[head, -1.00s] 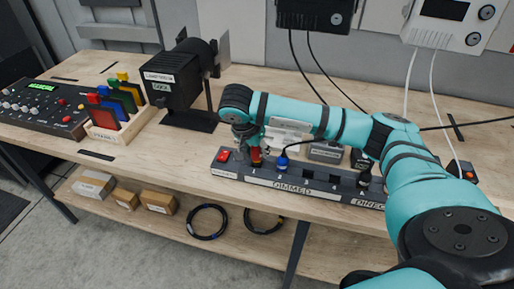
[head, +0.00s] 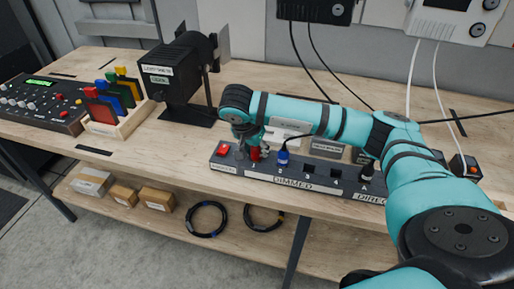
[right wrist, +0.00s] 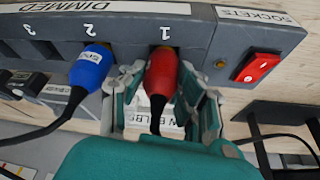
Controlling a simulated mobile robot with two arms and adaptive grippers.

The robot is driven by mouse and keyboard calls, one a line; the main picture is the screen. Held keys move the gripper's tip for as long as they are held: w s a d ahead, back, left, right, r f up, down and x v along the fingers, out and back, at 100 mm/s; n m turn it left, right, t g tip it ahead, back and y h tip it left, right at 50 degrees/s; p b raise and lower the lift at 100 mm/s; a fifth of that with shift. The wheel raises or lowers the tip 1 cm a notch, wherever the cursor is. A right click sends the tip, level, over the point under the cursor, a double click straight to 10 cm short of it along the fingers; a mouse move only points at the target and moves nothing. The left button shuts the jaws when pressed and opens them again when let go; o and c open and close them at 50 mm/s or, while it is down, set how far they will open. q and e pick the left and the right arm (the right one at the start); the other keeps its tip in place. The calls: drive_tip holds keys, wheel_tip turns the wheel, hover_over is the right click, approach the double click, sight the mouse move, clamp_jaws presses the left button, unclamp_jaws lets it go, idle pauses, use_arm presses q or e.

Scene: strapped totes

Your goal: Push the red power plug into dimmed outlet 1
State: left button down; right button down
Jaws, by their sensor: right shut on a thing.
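The red power plug (right wrist: 163,76) sits between the fingers of my right gripper (right wrist: 168,95), which is shut on it. In the right wrist view the plug's front end is at the socket marked 1, dimmed outlet 1 (right wrist: 164,46), in line with it and with no clear gap. I cannot tell whether it is fully seated. In the head view the red plug (head: 256,154) shows below my right gripper (head: 248,143), at the left end of the socket strip (head: 228,163). My left gripper is not in view.
A blue plug (right wrist: 91,66) stands in outlet 2, close beside my gripper's finger. A red switch (right wrist: 261,67) is on the other side. Outlet 3 (right wrist: 43,48) is empty. A black lamp (head: 176,78) and a card rack (head: 125,127) stand to the left.

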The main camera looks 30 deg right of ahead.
drive_tip(key=c, duration=0.9)
unclamp_jaws()
drive_tip(key=shift+f, duration=0.15)
drive_tip(key=v, duration=1.2)
drive_tip(key=shift+d, duration=0.1)
